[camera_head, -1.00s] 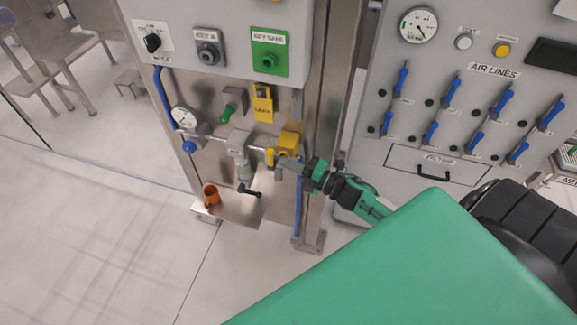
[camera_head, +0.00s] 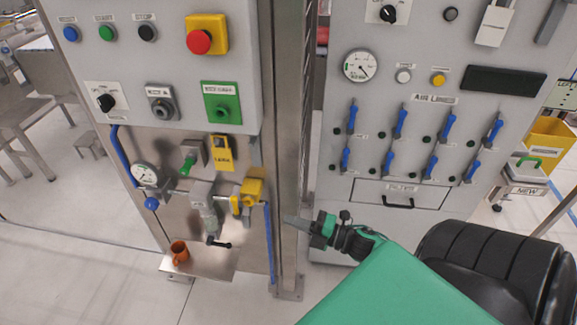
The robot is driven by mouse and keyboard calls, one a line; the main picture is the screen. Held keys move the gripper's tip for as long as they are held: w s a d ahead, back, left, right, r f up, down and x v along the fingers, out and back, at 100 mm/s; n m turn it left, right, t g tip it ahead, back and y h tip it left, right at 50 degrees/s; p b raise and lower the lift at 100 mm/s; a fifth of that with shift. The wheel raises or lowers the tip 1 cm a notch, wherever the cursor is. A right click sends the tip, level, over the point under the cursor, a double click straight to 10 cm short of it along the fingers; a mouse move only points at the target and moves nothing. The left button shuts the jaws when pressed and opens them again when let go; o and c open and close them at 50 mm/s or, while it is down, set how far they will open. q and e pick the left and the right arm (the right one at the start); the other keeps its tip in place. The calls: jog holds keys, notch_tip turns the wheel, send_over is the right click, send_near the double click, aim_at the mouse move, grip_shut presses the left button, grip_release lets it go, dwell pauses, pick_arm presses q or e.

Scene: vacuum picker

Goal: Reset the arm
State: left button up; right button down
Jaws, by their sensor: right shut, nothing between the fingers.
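My right gripper (camera_head: 291,219) is shut and empty. It shows in the head view just right of the steel post, coming in from the lower right. The panel's yellow valve part (camera_head: 251,191) is to its left and apart from it. A black-tipped lever (camera_head: 219,242) hangs under the grey fitting (camera_head: 203,200). An orange cup (camera_head: 179,253) stands on the small steel shelf (camera_head: 208,264) below. My left gripper is outside the view.
The steel post (camera_head: 287,130) stands close beside my right gripper. The air lines panel (camera_head: 390,225), with several blue levers and a drawer, is behind it. A yellow bin (camera_head: 552,145) is at far right. Open floor (camera_head: 80,230) lies at the left.

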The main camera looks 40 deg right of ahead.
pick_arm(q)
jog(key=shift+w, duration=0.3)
